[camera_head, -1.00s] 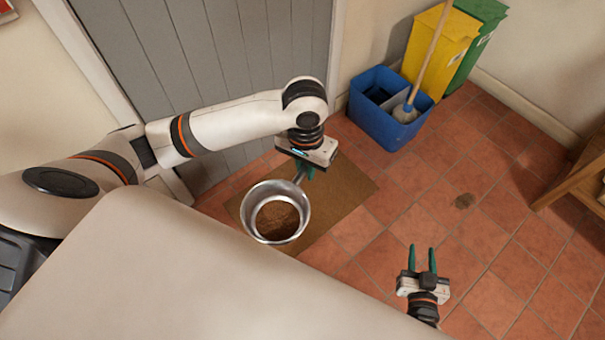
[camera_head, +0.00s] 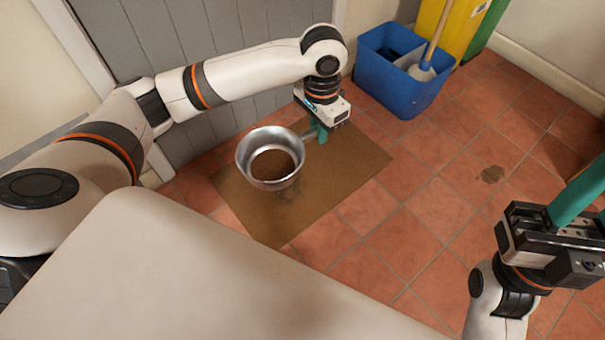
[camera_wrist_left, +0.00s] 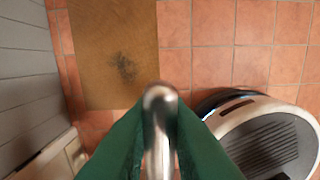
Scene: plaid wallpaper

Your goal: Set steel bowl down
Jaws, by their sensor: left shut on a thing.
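The steel bowl (camera_head: 271,180) is a shiny round metal vessel with brown showing inside; I cannot tell whether that is contents or the mat. It hangs upright, seemingly above the brown mat. My left gripper (camera_head: 318,134) is at its right side, green fingers shut on a thin metal part that reaches to the bowl. In the left wrist view the fingers close on this shiny metal part of the steel bowl (camera_wrist_left: 160,100). My right gripper (camera_head: 582,200) is at the right edge, partly cut off, its green fingers apart and empty.
The brown mat (camera_head: 345,175) lies on red floor tiles by the grey door (camera_head: 240,50), with a dark stain (camera_wrist_left: 124,66) on it. A blue mop bucket (camera_head: 400,85) and a yellow bin (camera_head: 440,25) stand behind. Open tiles lie to the right, with one dark spot (camera_head: 491,175).

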